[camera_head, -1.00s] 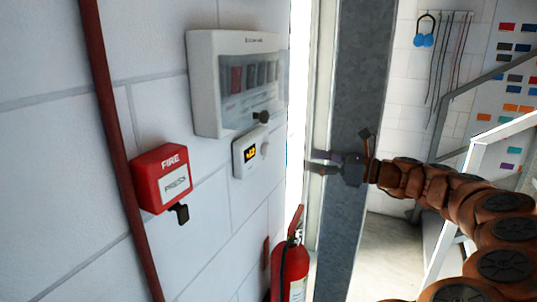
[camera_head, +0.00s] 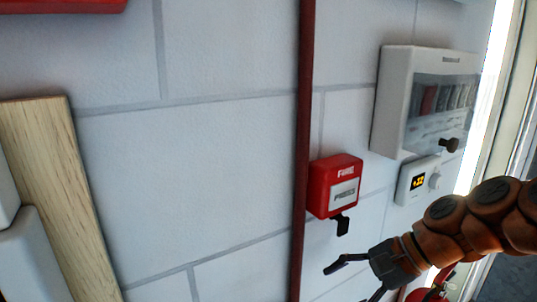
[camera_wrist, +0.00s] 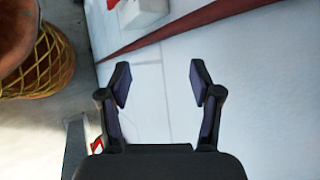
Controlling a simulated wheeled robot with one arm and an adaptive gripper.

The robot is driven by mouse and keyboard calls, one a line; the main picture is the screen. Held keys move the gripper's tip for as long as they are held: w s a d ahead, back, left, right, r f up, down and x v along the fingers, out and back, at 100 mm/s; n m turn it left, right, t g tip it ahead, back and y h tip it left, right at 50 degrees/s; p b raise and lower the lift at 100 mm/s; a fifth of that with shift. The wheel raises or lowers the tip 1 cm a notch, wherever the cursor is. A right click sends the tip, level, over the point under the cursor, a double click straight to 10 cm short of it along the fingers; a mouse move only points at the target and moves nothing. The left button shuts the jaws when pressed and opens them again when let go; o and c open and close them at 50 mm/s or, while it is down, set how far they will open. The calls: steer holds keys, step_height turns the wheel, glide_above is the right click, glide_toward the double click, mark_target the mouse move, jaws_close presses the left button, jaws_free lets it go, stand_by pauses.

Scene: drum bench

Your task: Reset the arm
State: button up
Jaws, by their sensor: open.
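My gripper (camera_head: 352,279) is in the lower right of the head view, at the end of my orange-brown segmented arm. Its two dark fingers are spread apart, with nothing between them. It is below the red fire call point (camera_head: 335,186) on the white block wall. In the wrist view, my gripper (camera_wrist: 160,84) also shows open and empty, with the pale wall behind it.
A dark red pipe (camera_head: 302,150) runs up the wall. A red extinguisher (camera_head: 430,294) is partly hidden behind my arm. A wooden board (camera_head: 50,190) stands at left. A rope-laced drum (camera_wrist: 40,60) shows in the wrist view.

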steer(key=s+d+f+n+g+h, duration=0.2)
steer(key=s+f+n+h, duration=0.2)
steer(key=s, duration=0.5)
steer(key=s+d+f+n+g+h, duration=0.2)
steer(key=s+f+n+h, duration=0.2)
steer(key=s+f+n, duration=0.3)
steer(key=s+f, duration=0.1)
steer(key=s, duration=0.2)
steer(key=shift+s+f+h+b, duration=0.2)
steer(key=shift+f+h+b, duration=0.05)
steer(key=shift+h+b, duration=0.15)
steer(key=shift+c, duration=0.3)
